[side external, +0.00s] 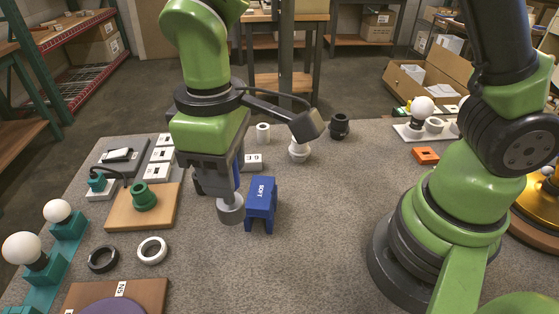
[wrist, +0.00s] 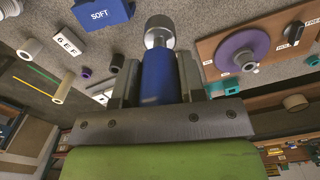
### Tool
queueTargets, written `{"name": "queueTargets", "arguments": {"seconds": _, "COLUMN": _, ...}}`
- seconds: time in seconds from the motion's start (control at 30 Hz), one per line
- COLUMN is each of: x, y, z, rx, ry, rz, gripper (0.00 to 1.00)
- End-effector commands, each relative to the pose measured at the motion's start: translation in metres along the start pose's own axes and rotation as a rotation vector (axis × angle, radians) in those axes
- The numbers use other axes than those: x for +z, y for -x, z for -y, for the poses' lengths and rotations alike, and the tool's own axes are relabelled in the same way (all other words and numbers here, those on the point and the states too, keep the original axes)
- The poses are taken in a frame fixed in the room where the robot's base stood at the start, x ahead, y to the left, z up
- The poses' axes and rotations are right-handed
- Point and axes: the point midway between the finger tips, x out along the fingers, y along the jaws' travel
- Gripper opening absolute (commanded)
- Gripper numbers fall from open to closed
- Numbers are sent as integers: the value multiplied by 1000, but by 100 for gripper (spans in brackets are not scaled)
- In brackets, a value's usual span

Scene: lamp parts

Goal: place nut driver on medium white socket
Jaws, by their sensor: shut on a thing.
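My gripper (side external: 220,186) is shut on the nut driver, which has a blue handle (wrist: 159,74) and a grey metal cylindrical head (side external: 230,210). The driver points down, its head low over the table just left of the blue SOFT block. In the wrist view, the handle sits between the two dark fingers (wrist: 159,82). Candidates for the medium white socket are a white stepped socket (side external: 299,152) at the back, partly below my wrist camera, and a plain white cylinder (side external: 263,132) further left. I cannot tell which is medium. The driver is apart from both.
The blue SOFT block (side external: 262,198) stands close right of the driver. A wooden board with a green socket (side external: 143,196) is at left, with a white ring (side external: 151,250) and black ring (side external: 103,258) in front. A black socket (side external: 339,126) stands behind. The centre right is clear.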

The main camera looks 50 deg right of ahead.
Motion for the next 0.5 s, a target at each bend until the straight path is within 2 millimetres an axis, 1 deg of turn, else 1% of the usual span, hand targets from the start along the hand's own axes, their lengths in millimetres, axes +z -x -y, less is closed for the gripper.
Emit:
{"name": "queueTargets", "arguments": {"seconds": 0.03, "x": -5, "y": 5, "z": -26, "rx": 1, "ry": -101, "rz": -4, "gripper": 11}}
{"name": "queueTargets", "arguments": {"seconds": 0.13, "x": -8, "y": 15, "z": -76, "rx": 1, "ry": -301, "rz": -4, "gripper": 11}}
{"name": "queueTargets", "arguments": {"seconds": 0.17, "x": -7, "y": 18, "z": -91, "rx": 2, "ry": -360, "rz": -6, "gripper": 11}}
{"name": "queueTargets", "arguments": {"seconds": 0.2, "x": -4, "y": 22, "z": -111, "rx": 3, "ry": -439, "rz": -5, "gripper": 11}}
{"name": "queueTargets", "arguments": {"seconds": 0.23, "x": -2, "y": 25, "z": -126, "rx": 3, "ry": -499, "rz": -5, "gripper": 11}}
{"name": "queueTargets", "arguments": {"seconds": 0.27, "x": 2, "y": 28, "z": -141, "rx": 2, "ry": -559, "rz": -6, "gripper": 11}}
{"name": "queueTargets", "arguments": {"seconds": 0.3, "x": 7, "y": 32, "z": -160, "rx": 3, "ry": -635, "rz": -6, "gripper": 11}}
{"name": "queueTargets", "arguments": {"seconds": 0.4, "x": 25, "y": 42, "z": -201, "rx": 3, "ry": -812, "rz": -6, "gripper": 11}}
{"name": "queueTargets", "arguments": {"seconds": 0.5, "x": 44, "y": 49, "z": -234, "rx": 3, "ry": -954, "rz": -7, "gripper": 11}}
